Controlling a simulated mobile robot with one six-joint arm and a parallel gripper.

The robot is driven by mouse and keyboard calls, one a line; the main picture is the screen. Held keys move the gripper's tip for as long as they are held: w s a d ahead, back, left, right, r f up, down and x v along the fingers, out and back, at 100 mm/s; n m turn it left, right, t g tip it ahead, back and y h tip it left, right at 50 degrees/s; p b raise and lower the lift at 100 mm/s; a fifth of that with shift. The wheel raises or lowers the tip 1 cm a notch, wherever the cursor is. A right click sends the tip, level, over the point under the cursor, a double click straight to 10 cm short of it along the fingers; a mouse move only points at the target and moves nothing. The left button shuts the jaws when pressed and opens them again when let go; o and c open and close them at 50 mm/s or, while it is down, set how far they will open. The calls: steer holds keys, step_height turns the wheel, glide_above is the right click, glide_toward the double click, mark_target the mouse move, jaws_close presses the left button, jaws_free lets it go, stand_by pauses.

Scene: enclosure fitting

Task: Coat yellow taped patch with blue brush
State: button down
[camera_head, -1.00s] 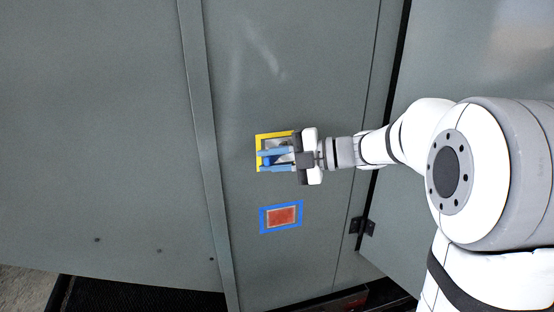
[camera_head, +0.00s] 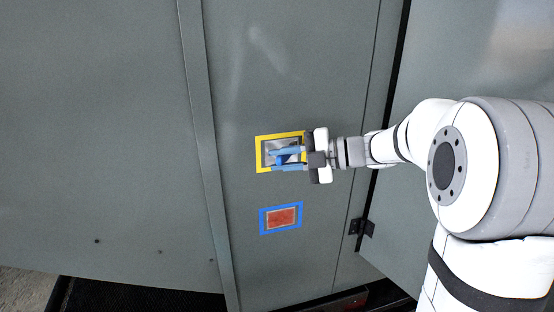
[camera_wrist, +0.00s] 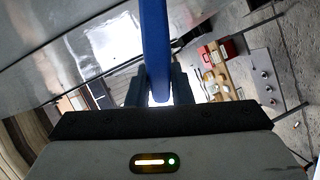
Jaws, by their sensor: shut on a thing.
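The yellow taped patch (camera_head: 261,154) is a yellow frame around a pale grey, shiny area on the grey cabinet panel in the head view. My gripper (camera_head: 288,159) is in front of its right part and hides some of it. In the wrist view my gripper (camera_wrist: 158,92) is shut on the blue brush (camera_wrist: 154,40), whose blue handle runs up out of the picture. The brush tip and whether it touches the panel cannot be made out.
A blue taped patch (camera_head: 281,217) with a reddish middle lies just below on the same panel. A vertical seam (camera_head: 205,150) runs to the left, and a dark door gap with a hinge (camera_head: 361,227) to the right. The wrist view shows a table with red and tan items (camera_wrist: 217,55).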

steer(key=shift+w+d, duration=0.15)
steer(key=shift+d, duration=0.4)
steer(key=s+d+b, duration=0.1)
steer(key=s, duration=0.4)
steer(key=shift+s+d, duration=0.3)
steer(key=shift+s, duration=0.1)
steer(key=shift+s+d+b, duration=0.2)
steer(key=shift+s, duration=0.55)
steer(key=shift+s+d+b, duration=0.2)
steer(key=shift+s, duration=0.5)
